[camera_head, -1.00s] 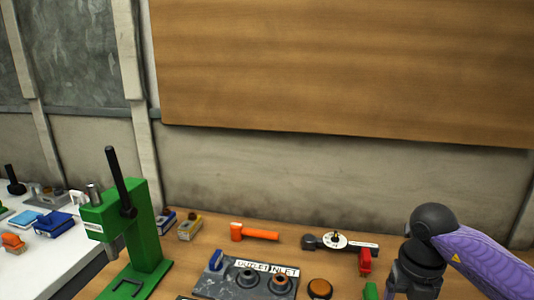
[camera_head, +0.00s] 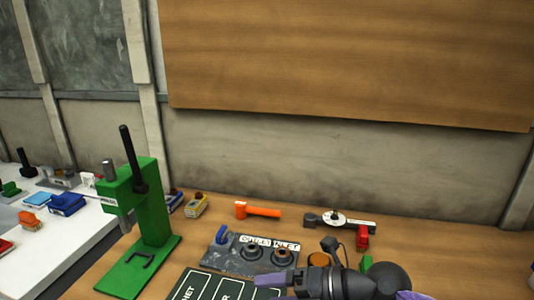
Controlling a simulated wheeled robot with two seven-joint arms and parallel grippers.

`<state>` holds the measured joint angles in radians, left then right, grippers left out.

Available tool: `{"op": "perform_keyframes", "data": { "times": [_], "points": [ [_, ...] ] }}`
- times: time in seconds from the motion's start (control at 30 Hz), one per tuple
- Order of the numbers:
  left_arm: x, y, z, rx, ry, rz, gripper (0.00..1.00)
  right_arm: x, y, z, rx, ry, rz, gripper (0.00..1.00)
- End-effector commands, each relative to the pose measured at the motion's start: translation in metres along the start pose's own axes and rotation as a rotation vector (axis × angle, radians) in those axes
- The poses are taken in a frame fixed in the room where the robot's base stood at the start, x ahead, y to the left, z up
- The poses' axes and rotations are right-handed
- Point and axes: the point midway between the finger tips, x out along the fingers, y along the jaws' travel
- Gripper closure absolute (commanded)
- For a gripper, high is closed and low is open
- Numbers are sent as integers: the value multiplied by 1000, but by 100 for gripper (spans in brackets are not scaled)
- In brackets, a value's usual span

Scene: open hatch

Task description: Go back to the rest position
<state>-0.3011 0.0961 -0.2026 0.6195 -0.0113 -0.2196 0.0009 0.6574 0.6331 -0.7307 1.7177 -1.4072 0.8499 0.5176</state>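My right arm comes in from the lower right, with a dark wrist and purple parts. Its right gripper (camera_head: 268,283) points left, low in the picture, over the edge of a dark green labelled board (camera_head: 205,288) and in front of a grey plate with two round ports (camera_head: 232,263). Its fingertips are partly cut off by the bottom edge, and I cannot tell whether they are apart. I see nothing held in it. My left gripper is not in view.
A white table (camera_head: 60,250) with several small items is at left.

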Motion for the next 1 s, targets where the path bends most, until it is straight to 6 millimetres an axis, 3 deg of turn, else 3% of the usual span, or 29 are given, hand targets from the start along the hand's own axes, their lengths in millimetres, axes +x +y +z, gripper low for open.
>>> {"op": "perform_keyframes", "data": {
  "times": [0.07,0.13,0.17,0.2,0.27,0.3,0.4,0.5,0.63,0.83,1.0],
  "points": [
    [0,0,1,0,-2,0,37,7,37,-5,124,-124,295,25],
    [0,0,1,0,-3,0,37,-9,61,7,328,-330,574,25],
    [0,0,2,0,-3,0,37,-22,61,15,449,-443,676,25],
    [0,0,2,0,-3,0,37,-42,49,25,632,-611,778,25],
    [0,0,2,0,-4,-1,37,-70,11,30,926,-861,842,25],
    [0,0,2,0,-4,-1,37,-84,-21,25,1113,-1008,830,25],
    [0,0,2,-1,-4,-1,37,-102,-88,-10,1481,-1261,703,25],
    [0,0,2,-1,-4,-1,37,-109,-130,-54,1747,-1402,529,25],
    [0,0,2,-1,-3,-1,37,-112,-161,-114,2011,-1501,283,25],
    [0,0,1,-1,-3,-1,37,-116,-176,-203,2318,-1535,-130,25],
    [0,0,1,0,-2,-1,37,-92,-236,-203,2315,-1550,-172,25]
  ]
}}
